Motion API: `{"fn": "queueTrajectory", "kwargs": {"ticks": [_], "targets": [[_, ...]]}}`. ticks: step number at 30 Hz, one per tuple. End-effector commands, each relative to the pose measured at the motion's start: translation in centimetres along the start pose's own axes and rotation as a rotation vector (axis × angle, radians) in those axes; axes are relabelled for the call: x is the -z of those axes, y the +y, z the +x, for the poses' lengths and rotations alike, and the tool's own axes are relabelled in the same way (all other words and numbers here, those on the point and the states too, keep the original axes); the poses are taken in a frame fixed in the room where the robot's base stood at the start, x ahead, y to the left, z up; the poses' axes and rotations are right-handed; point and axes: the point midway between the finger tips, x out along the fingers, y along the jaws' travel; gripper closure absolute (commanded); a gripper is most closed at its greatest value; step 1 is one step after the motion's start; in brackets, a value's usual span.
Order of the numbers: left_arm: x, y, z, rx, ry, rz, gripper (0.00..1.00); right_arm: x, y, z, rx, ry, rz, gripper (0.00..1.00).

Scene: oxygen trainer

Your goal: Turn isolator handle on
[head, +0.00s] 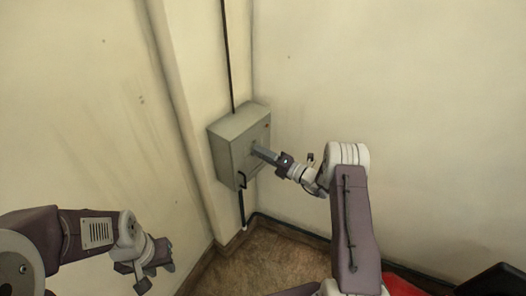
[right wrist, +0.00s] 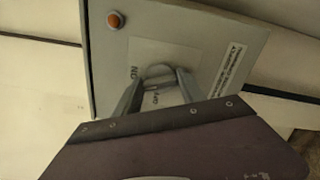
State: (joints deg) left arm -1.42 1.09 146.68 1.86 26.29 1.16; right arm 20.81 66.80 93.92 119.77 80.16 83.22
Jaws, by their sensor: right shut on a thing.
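The isolator is a grey box (head: 230,145) on the wall near the room's corner. My right gripper (head: 256,150) reaches its front face from the right. In the right wrist view, the box's front panel (right wrist: 210,30) shows a pale plate with "ON" lettering at the left and more lettering below. The grey isolator handle (right wrist: 158,71) sits on that plate between my right gripper's fingers (right wrist: 157,88), which are shut on it. The fingers partly hide the handle, so its exact angle is hard to tell. My left gripper (head: 150,268) is empty, low at the left, with its fingers apart.
An orange round lamp or button (right wrist: 115,20) is on the panel's corner. A dark pipe (head: 290,226) runs along the wall's foot. Open floor lies below.

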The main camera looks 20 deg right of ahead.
Motion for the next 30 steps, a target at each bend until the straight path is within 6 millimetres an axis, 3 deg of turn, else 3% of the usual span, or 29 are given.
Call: {"fn": "queueTrajectory", "kwargs": {"ticks": [15,30], "targets": [[0.2,0.0,-1.6,0.000,0.000,0.000,0.67,-0.1,-0.1,0.0,0.000,-0.002,0.345,0.93],[0.2,0.0,-1.8,0.000,0.000,0.000,0.67,0.0,-0.2,0.0,0.000,-0.002,0.427,0.93]]}}
